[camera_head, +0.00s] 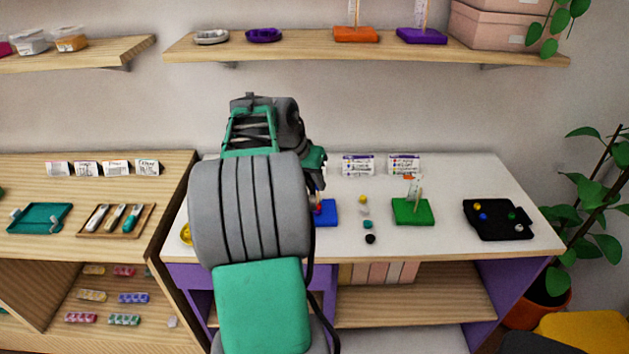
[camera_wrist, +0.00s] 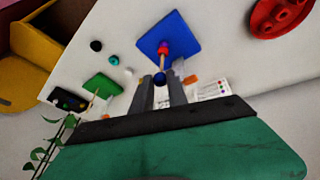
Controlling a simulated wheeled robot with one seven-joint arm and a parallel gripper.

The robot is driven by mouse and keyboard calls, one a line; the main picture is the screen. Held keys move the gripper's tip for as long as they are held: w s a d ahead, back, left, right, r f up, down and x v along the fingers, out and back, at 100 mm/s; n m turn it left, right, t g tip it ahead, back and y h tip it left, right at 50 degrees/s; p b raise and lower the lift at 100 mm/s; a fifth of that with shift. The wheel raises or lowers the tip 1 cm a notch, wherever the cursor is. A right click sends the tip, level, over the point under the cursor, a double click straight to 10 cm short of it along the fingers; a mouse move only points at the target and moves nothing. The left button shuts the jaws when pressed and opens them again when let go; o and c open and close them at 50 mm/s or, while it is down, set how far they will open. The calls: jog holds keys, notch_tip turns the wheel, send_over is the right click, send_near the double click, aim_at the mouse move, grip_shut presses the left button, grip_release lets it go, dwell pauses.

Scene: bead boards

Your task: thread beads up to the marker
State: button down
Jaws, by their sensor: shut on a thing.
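The blue board (camera_head: 326,213) lies on the white table right of my arm, and it also shows in the wrist view (camera_wrist: 181,33). A red bead (camera_wrist: 163,47) sits low at its peg, next to the board. My gripper (camera_wrist: 160,84) points at this board and is shut on a dark blue bead (camera_wrist: 159,79), above the red one. The bead is in line with the peg; I cannot tell whether it is around the peg. An orange marker (camera_wrist: 190,79) shows beside the fingers. In the head view my arm hides the fingers and part of the board.
Loose yellow (camera_head: 363,199), white (camera_head: 365,211), teal (camera_head: 367,224) and black (camera_head: 370,239) beads lie right of the blue board. Further right are a green board (camera_head: 402,217) with a peg and a black tray (camera_head: 483,231) with several beads. A red holed dish (camera_wrist: 262,22) lies nearby.

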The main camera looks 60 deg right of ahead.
jog(key=shift+f, duration=0.2)
dwell(0.3)
jog(key=shift+f+b, duration=0.75)
jog(key=shift+f, duration=0.15)
jog(key=c, duration=1.2)
grip_release()
jog(key=shift+c, duration=0.2)
jog(key=v, duration=0.8)
jog(key=shift+p, duration=0.3)
jog(key=shift+w, duration=0.15)
